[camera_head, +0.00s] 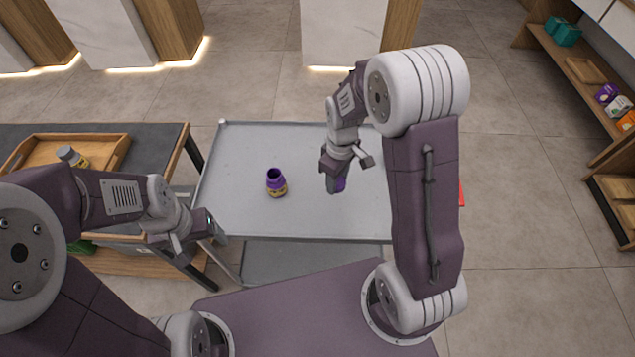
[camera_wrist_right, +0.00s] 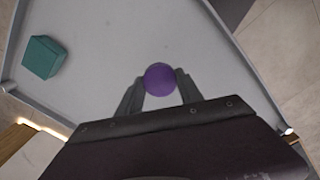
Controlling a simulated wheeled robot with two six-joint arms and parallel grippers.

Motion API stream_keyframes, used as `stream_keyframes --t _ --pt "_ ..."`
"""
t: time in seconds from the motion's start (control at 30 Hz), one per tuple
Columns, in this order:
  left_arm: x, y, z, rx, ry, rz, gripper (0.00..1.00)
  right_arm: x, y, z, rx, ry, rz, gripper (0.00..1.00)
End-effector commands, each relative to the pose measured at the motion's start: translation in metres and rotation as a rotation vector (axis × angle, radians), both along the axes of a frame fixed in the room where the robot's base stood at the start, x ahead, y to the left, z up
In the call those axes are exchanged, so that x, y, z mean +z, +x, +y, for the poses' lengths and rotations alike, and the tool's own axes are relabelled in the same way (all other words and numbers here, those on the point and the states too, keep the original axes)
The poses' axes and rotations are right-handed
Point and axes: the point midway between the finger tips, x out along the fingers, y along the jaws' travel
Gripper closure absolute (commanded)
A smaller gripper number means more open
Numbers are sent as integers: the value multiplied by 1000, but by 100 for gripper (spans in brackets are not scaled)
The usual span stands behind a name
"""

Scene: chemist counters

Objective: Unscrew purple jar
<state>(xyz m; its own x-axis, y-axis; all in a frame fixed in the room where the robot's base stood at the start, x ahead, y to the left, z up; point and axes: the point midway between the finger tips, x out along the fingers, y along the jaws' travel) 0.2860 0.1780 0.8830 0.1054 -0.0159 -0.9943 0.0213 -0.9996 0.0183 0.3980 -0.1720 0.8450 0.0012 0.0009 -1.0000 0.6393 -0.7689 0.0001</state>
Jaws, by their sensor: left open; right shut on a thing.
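The purple jar (camera_head: 277,184), with a yellow label, stands upright on the grey tray table in the head view. Its top looks open, with no lid on it. My right gripper (camera_head: 342,172) is to the right of the jar, apart from it, and is shut on a round purple lid (camera_head: 340,184). The lid also shows between the fingertips in the right wrist view (camera_wrist_right: 160,79). My left gripper (camera_head: 202,240) is open and empty near the table's front left corner, away from the jar.
The grey table (camera_head: 240,150) is mostly clear around the jar. A teal box (camera_wrist_right: 43,57) shows on it in the right wrist view. At the left, a dark counter holds a wooden tray (camera_head: 108,146) with a grey-capped bottle (camera_head: 72,156). A red edge (camera_head: 461,193) shows at the table's right.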

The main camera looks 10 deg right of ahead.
Motion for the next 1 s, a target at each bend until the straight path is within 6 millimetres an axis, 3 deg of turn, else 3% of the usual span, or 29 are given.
stream_keyframes --t 0.1,0.27,0.47,0.7,1.0 --pt "-2 0 0 1 0 1 24 -20 20 22 4 0 3 100" --pt "-2 0 0 1 0 1 24 -31 36 37 1 0 0 100" --pt "-3 0 0 1 -1 1 24 -36 37 38 0 -1 2 100" --pt "-8 0 0 2 -1 2 24 -73 36 38 0 -1 2 100" --pt "-9 0 0 2 -1 2 24 -75 37 38 0 0 1 100"
